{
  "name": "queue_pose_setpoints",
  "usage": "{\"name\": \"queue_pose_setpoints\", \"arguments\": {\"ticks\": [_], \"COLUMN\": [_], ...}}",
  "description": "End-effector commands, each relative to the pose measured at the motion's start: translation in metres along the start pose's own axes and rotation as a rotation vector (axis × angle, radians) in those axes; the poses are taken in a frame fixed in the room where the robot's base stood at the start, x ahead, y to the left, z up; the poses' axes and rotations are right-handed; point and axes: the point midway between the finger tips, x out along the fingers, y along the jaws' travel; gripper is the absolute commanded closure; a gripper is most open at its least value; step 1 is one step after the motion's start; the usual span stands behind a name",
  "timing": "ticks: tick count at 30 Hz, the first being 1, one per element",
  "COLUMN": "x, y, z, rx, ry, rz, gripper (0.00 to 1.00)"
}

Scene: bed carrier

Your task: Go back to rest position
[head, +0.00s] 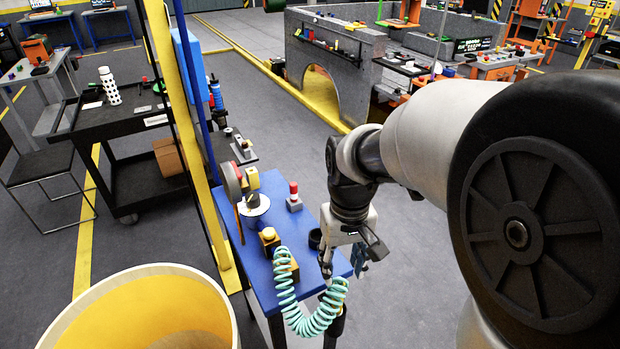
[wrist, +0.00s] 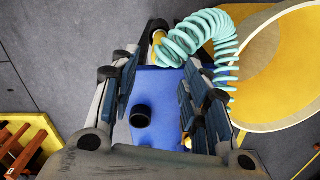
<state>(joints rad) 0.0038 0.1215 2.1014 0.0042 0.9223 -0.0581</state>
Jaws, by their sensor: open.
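My gripper (head: 344,268) hangs above the right end of a blue table (head: 237,209) in the head view. In the wrist view my gripper (wrist: 166,92) has its two dark fingers spread wide apart. The gap holds nothing; through it the blue table top (wrist: 155,82) and a small black cylinder (wrist: 141,116) show below. A turquoise coiled hose (head: 290,290) hangs at the table's front edge, close to my gripper. It also shows past the fingers in the wrist view (wrist: 190,35).
A large round yellow bin (head: 150,275) stands at front left. The table carries a red-topped block (head: 294,197) and a round dial (head: 254,204). Grey floor (head: 420,235) lies open on the right beyond the table.

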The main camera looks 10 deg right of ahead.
Motion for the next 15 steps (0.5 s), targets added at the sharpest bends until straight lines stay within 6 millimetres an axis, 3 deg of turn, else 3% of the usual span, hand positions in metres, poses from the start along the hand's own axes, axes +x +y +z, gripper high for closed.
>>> {"name": "queue_pose_setpoints", "arguments": {"ticks": [4, 8, 15], "x": [-0.004, -0.024, -0.073], "y": [0.0, -0.001, -0.004], "z": [0.002, 0.017, 0.078], "rx": [0.001, 0.006, 0.026], "ry": [0.009, 0.057, 0.22], "rz": [0.001, 0.004, 0.012], "gripper": [0.58, 0.58, 0.58]}}
